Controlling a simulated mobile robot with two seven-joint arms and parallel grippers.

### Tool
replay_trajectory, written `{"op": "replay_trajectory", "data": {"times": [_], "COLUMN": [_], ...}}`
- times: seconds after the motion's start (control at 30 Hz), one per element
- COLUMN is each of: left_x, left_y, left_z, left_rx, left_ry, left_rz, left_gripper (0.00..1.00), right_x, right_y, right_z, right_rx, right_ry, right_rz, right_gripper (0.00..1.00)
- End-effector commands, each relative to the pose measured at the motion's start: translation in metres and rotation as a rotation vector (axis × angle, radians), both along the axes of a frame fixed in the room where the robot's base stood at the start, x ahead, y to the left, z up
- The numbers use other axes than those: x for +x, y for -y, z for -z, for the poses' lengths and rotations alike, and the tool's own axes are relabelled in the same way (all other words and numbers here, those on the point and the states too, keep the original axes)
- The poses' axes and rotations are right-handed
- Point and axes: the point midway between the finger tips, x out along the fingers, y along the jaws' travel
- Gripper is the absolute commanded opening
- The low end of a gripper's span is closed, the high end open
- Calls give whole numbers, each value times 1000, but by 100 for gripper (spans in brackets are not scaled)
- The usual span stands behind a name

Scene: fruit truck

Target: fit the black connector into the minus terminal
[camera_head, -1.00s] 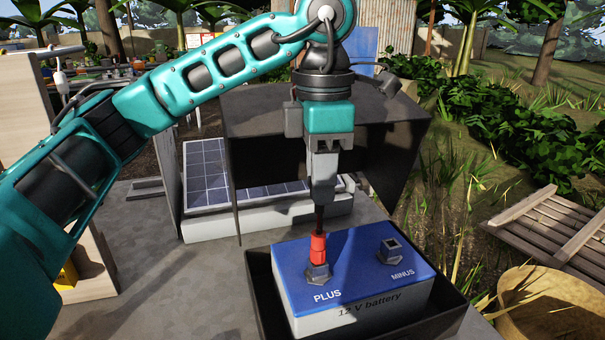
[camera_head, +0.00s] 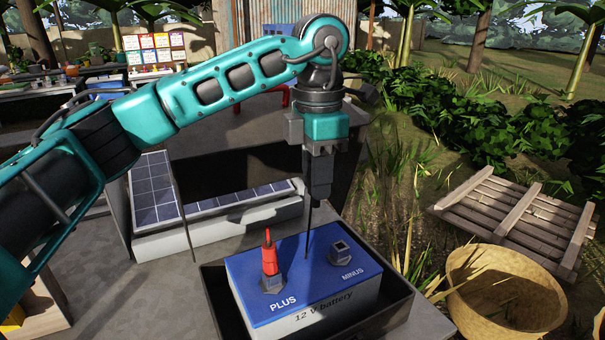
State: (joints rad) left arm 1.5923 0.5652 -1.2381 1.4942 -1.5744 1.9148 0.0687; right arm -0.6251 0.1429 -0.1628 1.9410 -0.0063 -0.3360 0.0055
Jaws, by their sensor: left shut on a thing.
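The blue-topped 12 V battery (camera_head: 312,281) sits in a dark tray, with its plus terminal (camera_head: 273,283) at left and its minus terminal (camera_head: 341,252) at right. The minus terminal shows an open square top with nothing in it. A red connector (camera_head: 269,256) stands upright on the plus terminal. My left gripper (camera_head: 318,196) points down above the battery, shut on the thin black connector (camera_head: 308,228). The connector hangs upright, its lower end seen against the battery top between the two terminals; its height above the top is hard to judge. My right gripper is not in view.
The dark tray's rim (camera_head: 375,328) surrounds the battery. Behind stand solar panels (camera_head: 245,199) and a dark open housing (camera_head: 228,165). A woven basket (camera_head: 508,292) and a wooden pallet (camera_head: 520,214) lie at right, clear of the battery.

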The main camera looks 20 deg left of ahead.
Motion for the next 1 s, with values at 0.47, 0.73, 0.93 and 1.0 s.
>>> {"op": "replay_trajectory", "data": {"times": [0.47, 0.73, 0.93, 1.0], "left_x": [37, 50, 53, 53], "left_y": [23, 31, 32, 32], "left_z": [0, 0, 0, 0], "left_rx": [1, 1, 1, 1], "left_ry": [1, 1, 1, 1], "left_rz": [0, 0, 1, 1], "left_gripper": [0, 0, 0, 0], "right_x": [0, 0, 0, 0], "right_y": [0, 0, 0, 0], "right_z": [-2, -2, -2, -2], "right_rx": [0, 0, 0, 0], "right_ry": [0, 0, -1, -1], "right_rz": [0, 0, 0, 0], "right_gripper": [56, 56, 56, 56]}}
